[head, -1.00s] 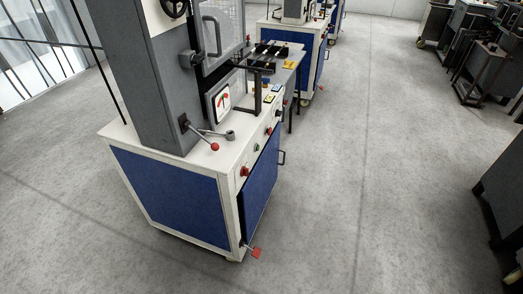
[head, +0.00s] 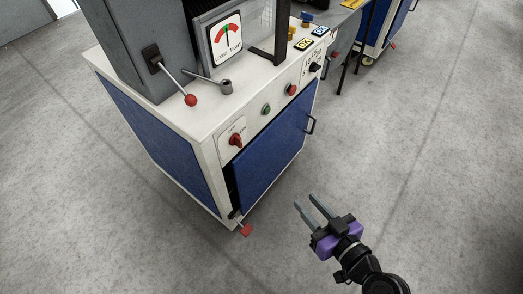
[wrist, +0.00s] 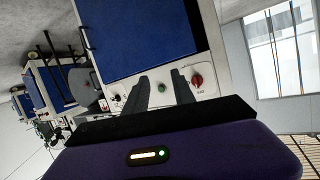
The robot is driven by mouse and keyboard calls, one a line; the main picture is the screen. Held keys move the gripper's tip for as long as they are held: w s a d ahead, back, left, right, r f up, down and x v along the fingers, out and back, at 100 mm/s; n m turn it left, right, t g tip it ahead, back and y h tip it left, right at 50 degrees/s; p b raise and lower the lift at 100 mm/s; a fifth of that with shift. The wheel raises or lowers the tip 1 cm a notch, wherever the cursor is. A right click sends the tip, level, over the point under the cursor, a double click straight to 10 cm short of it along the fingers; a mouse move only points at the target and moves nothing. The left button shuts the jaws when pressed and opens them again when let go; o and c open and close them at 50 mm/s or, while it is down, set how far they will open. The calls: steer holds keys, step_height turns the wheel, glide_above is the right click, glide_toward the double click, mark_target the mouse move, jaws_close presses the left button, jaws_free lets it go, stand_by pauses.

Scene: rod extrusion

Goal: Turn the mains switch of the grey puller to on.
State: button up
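The grey puller (head: 118,45) stands on a white and blue cabinet. Its red rotary mains switch (head: 236,140) sits on a white plate at the left end of the cabinet's front panel. The switch also shows in the wrist view (wrist: 197,81), just right of my fingers; its label is too small to read surely. My gripper (head: 311,203) is low at the right of the cabinet, apart from it, with its two fingers spread and nothing between them. In the wrist view my gripper (wrist: 161,88) points toward the panel.
A green button (head: 266,109), a red button (head: 291,90) and a black knob (head: 315,67) share the panel. A red-balled lever (head: 190,99) sticks out above. A red pedal (head: 245,230) juts out at the floor. The blue door (head: 275,150) has a black handle. Floor at right is clear.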

steer(key=w+a+r+n+y+b, duration=0.1)
steer(key=w+a+n+y+b, duration=0.1)
steer(key=w+a+n+y, duration=0.25)
steer(key=n+g+y+b, duration=0.1)
steer(key=g+y+b, duration=0.1)
steer(key=y, duration=0.1)
glide_toward(241, 139)
steer(key=a, duration=0.1)
steer(key=shift+w+x, duration=0.2)
steer(key=shift+x, duration=3.6)
steer(key=shift+d, duration=0.15)
jaws_close()
